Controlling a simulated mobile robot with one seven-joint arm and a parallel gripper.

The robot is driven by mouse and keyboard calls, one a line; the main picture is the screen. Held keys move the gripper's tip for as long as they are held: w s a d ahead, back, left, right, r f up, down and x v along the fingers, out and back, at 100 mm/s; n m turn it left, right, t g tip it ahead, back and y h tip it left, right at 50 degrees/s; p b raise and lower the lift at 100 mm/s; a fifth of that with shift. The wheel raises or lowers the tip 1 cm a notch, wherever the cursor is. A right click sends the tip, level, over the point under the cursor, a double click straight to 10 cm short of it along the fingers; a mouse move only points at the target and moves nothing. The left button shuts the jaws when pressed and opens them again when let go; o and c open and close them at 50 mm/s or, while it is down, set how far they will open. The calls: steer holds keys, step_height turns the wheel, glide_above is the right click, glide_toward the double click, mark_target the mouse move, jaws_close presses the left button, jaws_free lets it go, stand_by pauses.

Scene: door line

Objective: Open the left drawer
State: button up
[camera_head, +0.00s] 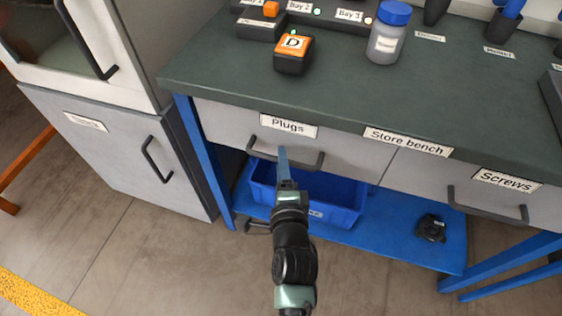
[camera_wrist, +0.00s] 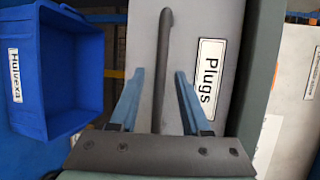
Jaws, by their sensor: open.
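The left drawer (camera_head: 345,158), labelled "Plugs", is a light grey front under the bench top and looks shut. Its dark bar handle (camera_head: 310,165) runs along its lower half. In the wrist view the drawer front (camera_wrist: 225,30) and handle (camera_wrist: 166,40) show close up. My gripper (camera_head: 283,152) is at the handle, and in the head view one blue finger overlaps the bar. In the wrist view my gripper (camera_wrist: 160,73) is open, with one finger on each side of the bar. I cannot tell whether the fingers touch it.
A blue bin (camera_head: 345,192) sits on the lower shelf (camera_head: 390,245) beneath the drawer. The "Screws" drawer (camera_head: 425,172) is to the right. A grey cabinet (camera_head: 110,150) with handles stands close on the left. An orange-topped block (camera_head: 293,55) and a jar (camera_head: 387,35) stand on the bench.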

steer(key=shift+w+f, duration=0.15)
steer(key=shift+w, duration=0.65)
jaws_close()
stand_by(1.0)
